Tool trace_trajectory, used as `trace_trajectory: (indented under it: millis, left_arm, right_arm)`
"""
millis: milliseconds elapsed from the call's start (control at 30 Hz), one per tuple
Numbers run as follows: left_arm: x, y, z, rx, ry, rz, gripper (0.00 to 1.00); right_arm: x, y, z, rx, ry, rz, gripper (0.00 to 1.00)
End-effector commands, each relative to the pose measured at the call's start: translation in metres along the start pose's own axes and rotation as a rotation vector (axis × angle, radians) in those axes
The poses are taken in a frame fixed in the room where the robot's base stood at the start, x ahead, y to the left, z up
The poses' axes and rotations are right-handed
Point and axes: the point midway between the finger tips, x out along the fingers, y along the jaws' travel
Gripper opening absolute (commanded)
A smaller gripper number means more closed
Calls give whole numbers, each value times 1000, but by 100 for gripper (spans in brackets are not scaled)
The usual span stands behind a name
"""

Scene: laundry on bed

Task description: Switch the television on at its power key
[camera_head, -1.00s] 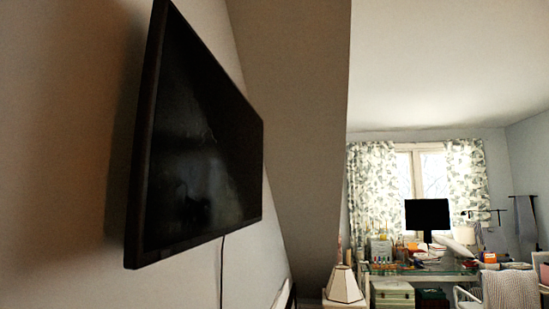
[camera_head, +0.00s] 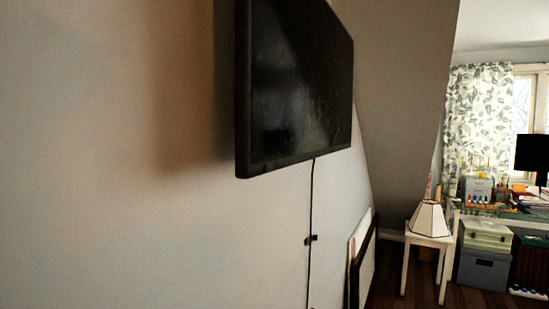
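The television (camera_head: 297,90) is a flat black panel fixed to the wall in the upper middle of the head view, seen at a steep angle. Its screen is dark, with only faint reflections. Its top is cut off by the frame edge. No power key can be made out on its frame. A thin black cable (camera_head: 311,205) hangs from its lower edge down the wall, with a small dark fitting (camera_head: 311,239) on it. Neither of my grippers is in view.
The pale wall (camera_head: 110,200) on the left is bare. Further back stand a white stool (camera_head: 429,240) with a lamp (camera_head: 429,219), a cluttered desk, and boxes (camera_head: 485,251) below it. A white and dark panel (camera_head: 361,262) stands by the wall beneath the television.

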Motion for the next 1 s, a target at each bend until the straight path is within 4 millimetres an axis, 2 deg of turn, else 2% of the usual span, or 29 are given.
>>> trace_trajectory:
  millis: [167,533,1000]
  left_arm:
    - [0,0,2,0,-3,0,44]
    - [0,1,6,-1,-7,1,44]
    - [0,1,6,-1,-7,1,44]
  right_arm:
    - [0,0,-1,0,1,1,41]
    - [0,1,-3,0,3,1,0]
    - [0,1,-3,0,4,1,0]
